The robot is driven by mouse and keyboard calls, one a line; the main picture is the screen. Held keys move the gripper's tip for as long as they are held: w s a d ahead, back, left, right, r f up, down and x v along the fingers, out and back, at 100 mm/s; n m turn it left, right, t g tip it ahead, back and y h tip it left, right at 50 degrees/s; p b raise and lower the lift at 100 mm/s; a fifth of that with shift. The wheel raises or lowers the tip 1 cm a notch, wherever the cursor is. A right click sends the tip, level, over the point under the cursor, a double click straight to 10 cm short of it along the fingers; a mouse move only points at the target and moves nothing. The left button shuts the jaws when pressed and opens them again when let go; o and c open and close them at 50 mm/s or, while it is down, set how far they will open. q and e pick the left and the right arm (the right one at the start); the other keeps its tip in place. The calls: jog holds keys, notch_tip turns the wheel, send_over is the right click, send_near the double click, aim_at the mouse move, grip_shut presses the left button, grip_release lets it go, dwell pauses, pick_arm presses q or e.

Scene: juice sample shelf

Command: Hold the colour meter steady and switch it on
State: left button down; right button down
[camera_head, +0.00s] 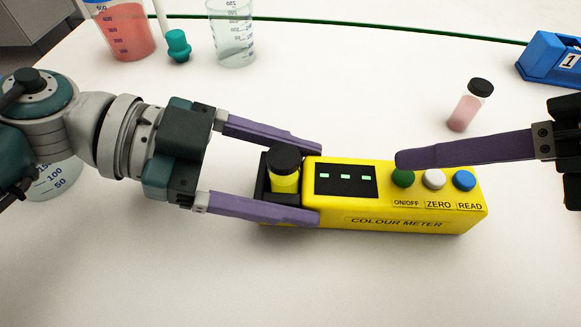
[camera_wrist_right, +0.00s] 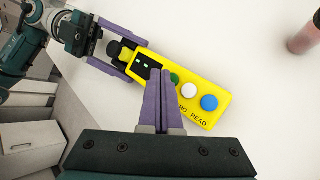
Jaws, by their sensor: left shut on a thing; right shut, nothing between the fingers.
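The yellow colour meter (camera_head: 397,221) lies on the white table. Its dark display (camera_head: 346,178) shows three green dashes. It has a green ON/OFF button (camera_head: 403,179), a white ZERO button (camera_head: 433,179) and a blue READ button (camera_head: 465,180). A black-capped vial (camera_head: 285,172) sits in its left end. My left gripper (camera_head: 318,183) is shut on the meter, one finger along each long side. My right gripper (camera_head: 402,160) is shut and empty, its tips at the green button; contact cannot be told. The meter also shows in the right wrist view (camera_wrist_right: 215,88), the green button partly hidden by the fingers.
A capped vial of pink liquid (camera_head: 467,108) stands behind the meter. The table's front is clear.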

aim_at(415, 189)
pick_arm(q)
jog(key=shift+f, duration=0.2)
pick_arm(e)
notch_tip(415, 189, up, 6)
jog(key=shift+f, duration=0.1)
dwell(0.3)
pick_arm(q)
grip_release()
jog(key=shift+r, duration=0.15)
